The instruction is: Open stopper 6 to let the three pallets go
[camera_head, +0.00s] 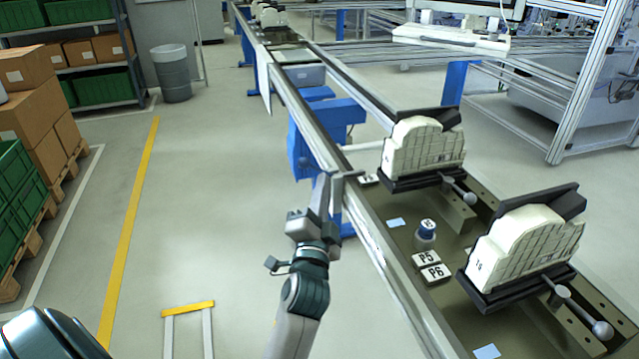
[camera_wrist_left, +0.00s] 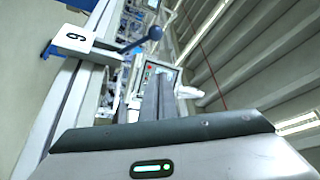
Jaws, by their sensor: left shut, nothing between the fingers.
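Stopper 6 shows in the left wrist view as a white plate (camera_wrist_left: 74,40) marked 6 with a lever ending in a blue ball knob (camera_wrist_left: 155,33). The knob is beyond my left fingertips, apart from them in the picture. My left gripper (camera_head: 323,182) is shut and empty beside the conveyor's near rail; its fingers also show in the left wrist view (camera_wrist_left: 157,78). In the head view the stopper's lever is mostly hidden or too small to tell. White castings stand in dark holders, one nearer (camera_head: 525,245) and one farther (camera_head: 424,147). My right gripper is not in view.
The conveyor rail (camera_head: 380,250) runs along the right of my left arm. Plates marked P5 (camera_head: 426,260) and P6 (camera_head: 435,273) lie by a blue-topped knob (camera_head: 427,228). Blue supports (camera_head: 310,150) stand under the line.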

